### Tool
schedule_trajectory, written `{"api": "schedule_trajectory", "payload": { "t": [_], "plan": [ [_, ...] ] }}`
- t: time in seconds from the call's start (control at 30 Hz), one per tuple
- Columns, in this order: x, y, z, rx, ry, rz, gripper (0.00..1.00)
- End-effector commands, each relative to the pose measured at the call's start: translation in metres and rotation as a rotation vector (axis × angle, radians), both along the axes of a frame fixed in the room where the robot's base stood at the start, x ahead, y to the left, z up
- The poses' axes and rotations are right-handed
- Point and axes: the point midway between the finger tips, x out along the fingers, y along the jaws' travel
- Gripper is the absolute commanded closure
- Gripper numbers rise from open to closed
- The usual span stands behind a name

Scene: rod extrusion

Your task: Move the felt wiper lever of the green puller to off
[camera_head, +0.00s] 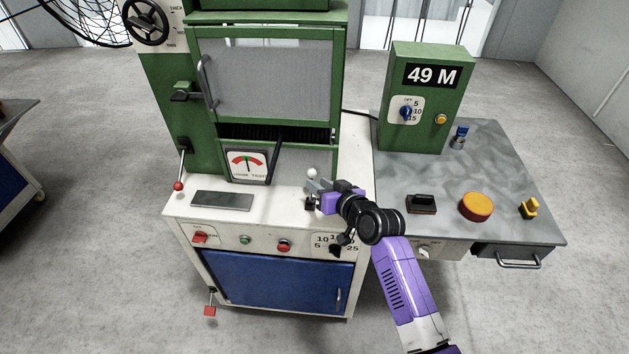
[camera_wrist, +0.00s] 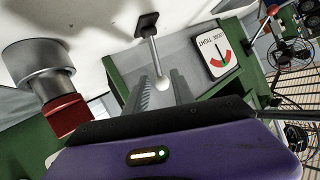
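The green puller (camera_head: 163,120) stands on a white cabinet. A short lever with a white ball knob (camera_head: 311,173) rises from a small black base at the front right of its top; I take it as the felt wiper lever, though no label is readable. In the wrist view the lever's white ball (camera_wrist: 160,84) lies between my gripper's two grey fingers, its rod running to a black square base (camera_wrist: 148,24). My gripper (camera_head: 315,186) is open around the knob, with gaps seen on both sides. Contact cannot be told.
A loose/tight gauge (camera_head: 247,164) and a dark bar (camera_head: 274,157) stand close to the left. A red-knobbed lever (camera_head: 178,186) is farther left. Switches line the cabinet front. The grey table (camera_head: 510,185) at right carries a green 49 M box (camera_head: 428,130) and an orange button (camera_head: 475,206).

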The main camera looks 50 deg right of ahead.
Motion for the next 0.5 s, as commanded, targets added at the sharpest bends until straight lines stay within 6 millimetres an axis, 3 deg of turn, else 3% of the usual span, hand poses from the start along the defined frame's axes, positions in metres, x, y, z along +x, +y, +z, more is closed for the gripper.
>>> {"api": "schedule_trajectory", "payload": {
  "t": [0.2, 0.5],
  "plan": [
    [0.02, -0.006, -0.008, 0.0, 0.0, -0.001, 0.7],
    [0.024, -0.007, -0.01, -0.001, -0.001, -0.001, 0.7]
  ]
}}
